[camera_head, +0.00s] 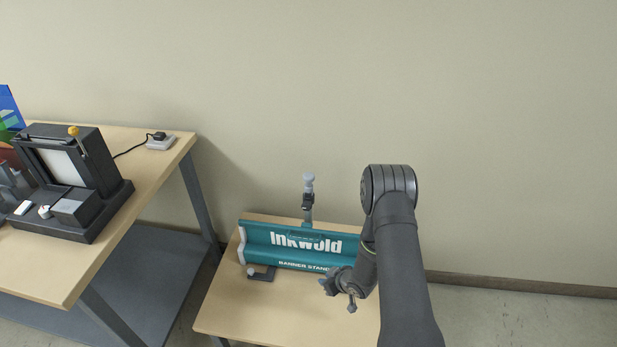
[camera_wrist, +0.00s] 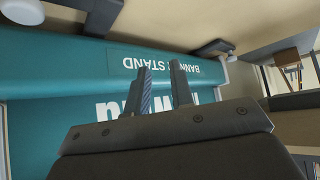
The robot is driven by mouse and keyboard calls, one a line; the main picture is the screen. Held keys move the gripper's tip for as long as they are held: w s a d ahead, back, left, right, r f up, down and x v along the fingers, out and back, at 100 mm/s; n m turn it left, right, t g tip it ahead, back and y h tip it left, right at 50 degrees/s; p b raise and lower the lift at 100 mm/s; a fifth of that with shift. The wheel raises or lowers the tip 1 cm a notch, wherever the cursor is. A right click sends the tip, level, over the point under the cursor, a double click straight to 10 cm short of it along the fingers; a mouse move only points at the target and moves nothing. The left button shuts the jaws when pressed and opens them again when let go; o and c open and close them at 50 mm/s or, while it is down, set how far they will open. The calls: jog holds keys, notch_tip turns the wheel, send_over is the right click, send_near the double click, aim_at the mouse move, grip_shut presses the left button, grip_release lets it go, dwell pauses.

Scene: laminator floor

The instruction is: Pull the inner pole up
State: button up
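A teal banner stand (camera_head: 262,236) with white "Inkwold" lettering lies lengthwise on a small wooden table; its teal case (camera_wrist: 60,75) fills much of the wrist view. A pole (camera_head: 308,207) rises upright behind the case, with a dark clamp at mid-height and a pale grey knob (camera_head: 309,179) on top. My gripper (camera_head: 340,284) is in front of the right part of the case, low and apart from the pole. In the wrist view its two fingers (camera_wrist: 163,78) stand apart with nothing between them. The pole cannot be clearly made out in the wrist view.
A dark foot with a pale knob (camera_head: 261,273) sits at the case's front left. The small wooden table (camera_head: 235,313) is bare in front. At left, a larger table (camera_head: 105,250) carries a black machine (camera_head: 95,160) and a socket block (camera_head: 161,143). A plain wall stands behind.

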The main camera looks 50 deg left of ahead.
jog(key=o, duration=0.7)
jog(key=shift+y, duration=0.3)
jog(key=r, duration=0.1)
jog(key=w+a+r, duration=0.1)
jog(key=r, duration=0.2)
jog(key=shift+w+a+r, duration=0.25)
jog(key=shift+w+r, duration=0.15)
jog(key=shift+t+y, duration=0.3)
jog(key=shift+y, duration=0.6)
jog(key=w+r, duration=0.1)
jog(key=r, duration=0.4)
jog(key=w+a+r, duration=0.1)
jog(key=r, duration=0.3)
jog(key=w+a+r, duration=0.1)
jog(key=r, duration=0.4)
jog(key=shift+w+a+r, duration=0.15)
jog(key=shift+w+r, duration=0.1)
jog(key=shift+r, duration=0.05)
jog(key=m+y, duration=0.1)
jog(key=y, duration=0.1)
send_near(310, 176)
jog(key=shift+y, duration=0.3)
jog(key=x, duration=1)
jog(key=shift+a+f, duration=0.3)
jog(key=shift+f, duration=0.05)
grip_shut()
notch_tip(310, 176, up, 37)
jog(key=shift+f, duration=0.2)
